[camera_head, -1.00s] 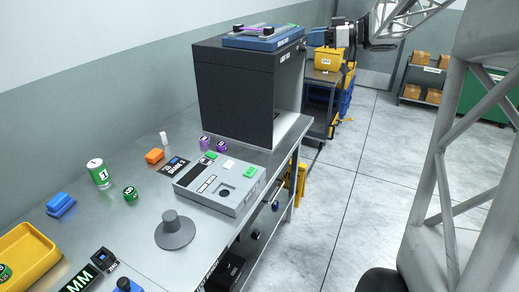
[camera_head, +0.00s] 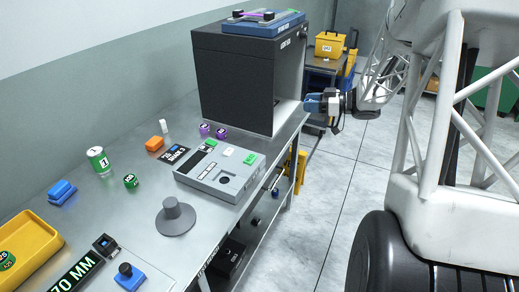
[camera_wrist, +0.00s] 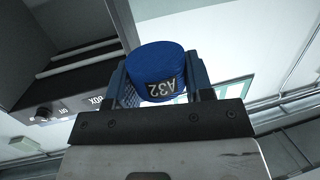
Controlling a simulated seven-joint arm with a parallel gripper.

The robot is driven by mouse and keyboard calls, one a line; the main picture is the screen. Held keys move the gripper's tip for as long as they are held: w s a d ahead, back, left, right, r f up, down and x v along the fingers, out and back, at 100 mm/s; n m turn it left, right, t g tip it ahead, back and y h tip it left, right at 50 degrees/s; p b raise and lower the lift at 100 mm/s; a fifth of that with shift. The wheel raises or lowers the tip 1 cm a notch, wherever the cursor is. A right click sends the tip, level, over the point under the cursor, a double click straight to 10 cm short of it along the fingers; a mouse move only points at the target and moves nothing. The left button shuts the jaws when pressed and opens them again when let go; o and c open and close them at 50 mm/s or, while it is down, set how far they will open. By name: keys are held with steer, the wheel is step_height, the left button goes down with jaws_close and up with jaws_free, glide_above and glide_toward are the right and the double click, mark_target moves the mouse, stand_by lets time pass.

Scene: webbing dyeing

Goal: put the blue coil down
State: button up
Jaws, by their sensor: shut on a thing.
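The blue coil (camera_wrist: 157,72) shows in the wrist view as a round blue roll with a dark label reading A32. My gripper (camera_wrist: 160,88) is shut on it, one finger on each side. In the head view my gripper (camera_head: 314,104) is at the right edge of the table, beside the open right side of the dark box. The coil itself is hard to tell from the blue fingers there.
The dark light box (camera_head: 232,85) stands on the metal table (camera_head: 130,215), with a blue tray (camera_head: 262,24) on top. A yellow bin (camera_head: 30,245) is front left.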

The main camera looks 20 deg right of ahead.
step_height(320, 180, down, 19)
steer(key=shift+w+a+f, duration=0.1)
stand_by(0.4)
glide_toward(260, 148)
steer(key=w+a+r, duration=0.1)
steer(key=w+a, duration=0.1)
steer(key=a, duration=0.1)
steer(key=w+a+r, duration=0.1)
steer(key=a, duration=0.1)
steer(key=shift+w+r, duration=0.1)
steer(key=shift+r, duration=0.2)
steer(key=shift+a, duration=0.1)
steer(key=shift+r+x, duration=0.15)
steer(key=shift+x, duration=0.75)
steer(key=shift+r+x, duration=0.15)
steer(key=shift+x, duration=0.75)
steer(key=shift+w+a+f, duration=0.1)
steer(key=shift+f, duration=0.45)
steer(key=shift+f, duration=0.2)
steer(key=o, duration=0.9)
